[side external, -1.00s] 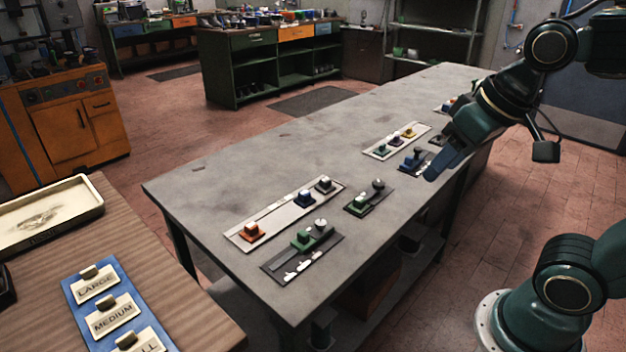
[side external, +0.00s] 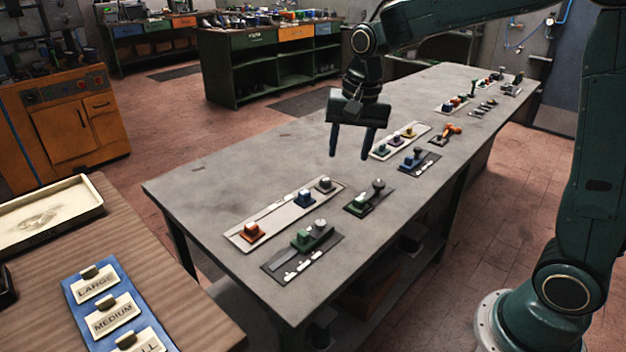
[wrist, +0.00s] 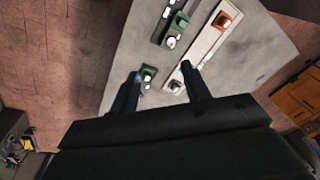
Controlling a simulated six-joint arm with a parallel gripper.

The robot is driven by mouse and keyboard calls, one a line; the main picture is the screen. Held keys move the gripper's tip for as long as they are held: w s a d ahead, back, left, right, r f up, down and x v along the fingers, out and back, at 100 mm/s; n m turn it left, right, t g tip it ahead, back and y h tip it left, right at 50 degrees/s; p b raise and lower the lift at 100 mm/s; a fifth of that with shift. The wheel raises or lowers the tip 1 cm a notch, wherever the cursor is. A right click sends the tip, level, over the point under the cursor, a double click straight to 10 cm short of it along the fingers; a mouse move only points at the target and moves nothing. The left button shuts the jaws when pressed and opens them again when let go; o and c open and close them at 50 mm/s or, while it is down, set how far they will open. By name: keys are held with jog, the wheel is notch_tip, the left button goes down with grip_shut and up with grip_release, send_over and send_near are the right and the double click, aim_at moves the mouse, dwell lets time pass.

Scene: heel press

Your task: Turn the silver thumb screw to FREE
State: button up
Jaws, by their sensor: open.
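A small silver knob (side external: 320,224), which looks like the silver thumb screw, stands beside a green block (side external: 301,239) on a dark plate (side external: 279,274) at the bench's near end. Its marking is too small to read. A bright round knob, probably the same one, shows in the wrist view (wrist: 171,42). My gripper (side external: 350,154) is open and empty above the bench, fingers pointing down, beyond and apart from that plate. In the wrist view its fingers (wrist: 160,73) frame part of the bench.
A long pale plate (side external: 279,220) carries orange, blue and grey blocks. A small dark plate (side external: 357,208) has a green block and a dark knob. More fixtures run along the grey bench (side external: 215,185); its left side is clear.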

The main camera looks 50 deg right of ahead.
aim_at(321, 222)
jog(key=w+d+f+m+g, duration=0.1)
jog(key=w+f+m, duration=0.3)
jog(key=w+f, duration=0.4)
notch_tip(321, 222, down, 2)
jog(key=shift+w+d+g, duration=0.2)
jog(key=shift+g, duration=0.2)
jog(key=shift+f, duration=0.15)
notch_tip(321, 222, down, 14)
jog(key=shift+r, duration=0.25)
jog(key=c, duration=1)
